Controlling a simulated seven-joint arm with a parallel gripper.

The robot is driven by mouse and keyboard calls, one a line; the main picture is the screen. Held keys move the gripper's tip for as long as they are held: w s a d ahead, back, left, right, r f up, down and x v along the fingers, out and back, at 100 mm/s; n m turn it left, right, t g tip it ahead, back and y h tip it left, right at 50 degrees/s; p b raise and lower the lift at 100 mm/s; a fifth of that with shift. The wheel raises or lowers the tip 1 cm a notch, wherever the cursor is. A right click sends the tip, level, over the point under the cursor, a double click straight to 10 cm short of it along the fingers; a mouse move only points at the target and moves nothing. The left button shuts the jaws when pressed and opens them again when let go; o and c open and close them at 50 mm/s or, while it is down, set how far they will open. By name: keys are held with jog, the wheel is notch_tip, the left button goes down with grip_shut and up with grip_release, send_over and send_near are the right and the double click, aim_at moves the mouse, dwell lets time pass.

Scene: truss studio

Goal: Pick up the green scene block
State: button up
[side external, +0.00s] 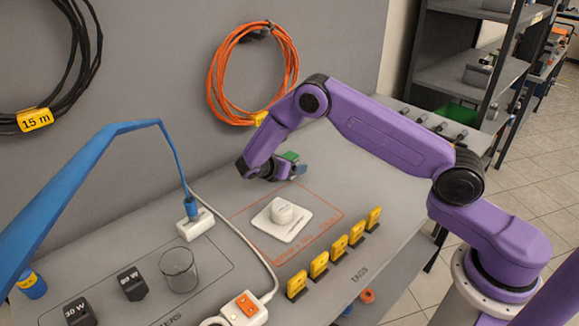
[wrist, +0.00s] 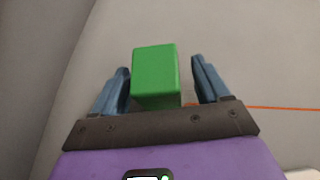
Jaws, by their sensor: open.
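The green scene block (wrist: 155,75) sits between the two blue fingers of my gripper (wrist: 160,80) in the wrist view. A gap shows on each side of the block, wider on the right, so the fingers are open around it. In the side view the green block (side external: 291,157) shows partly, at the end of my purple arm near the back of the grey table. My gripper (side external: 298,171) is low there and hides part of the block. I cannot tell whether the block rests on the table.
A white device on a square plate (side external: 282,232) stands inside an orange outline in front of my gripper. Several yellow tags (side external: 337,247) line the front right. A glass beaker (side external: 179,268) and a white socket with a blue plug (side external: 195,224) stand left. An orange cable coil (side external: 225,62) hangs behind.

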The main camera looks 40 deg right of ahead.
jog(key=shift+d, duration=0.1)
jog(key=c, duration=1.1)
jog(key=shift+c, duration=0.2)
